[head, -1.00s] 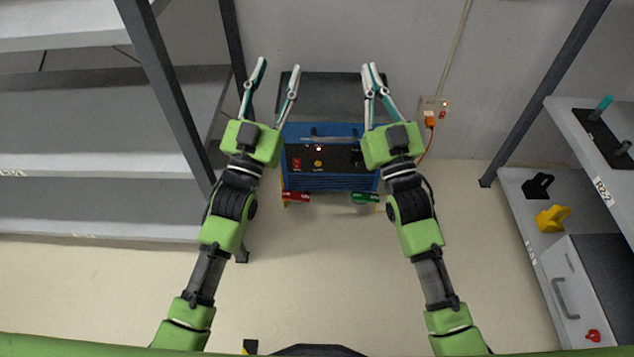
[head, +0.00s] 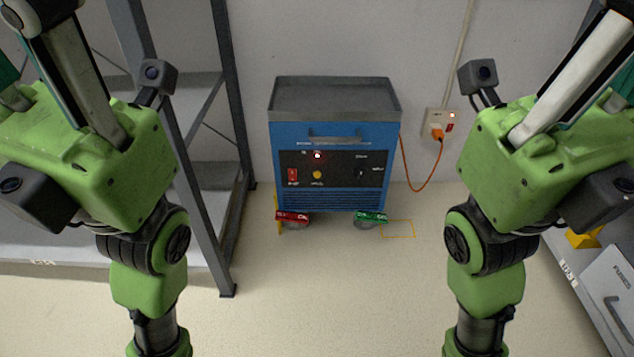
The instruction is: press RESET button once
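A blue cart (head: 331,136) with a grey top tray (head: 334,97) stands against the back wall in the head view. The labels are too small to read, so I cannot tell which one is RESET. My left gripper (head: 70,75) is raised at the upper left and my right gripper (head: 585,75) at the upper right. Both are apart from the cart, with fingertips cut off by the frame.
A red caster pedal (head: 292,217) and a green one (head: 371,216) sit under the cart. An orange cord (head: 415,185) runs to a wall outlet (head: 440,122). Grey shelving (head: 222,200) stands left, more shelving (head: 580,275) right. The floor before the cart is clear.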

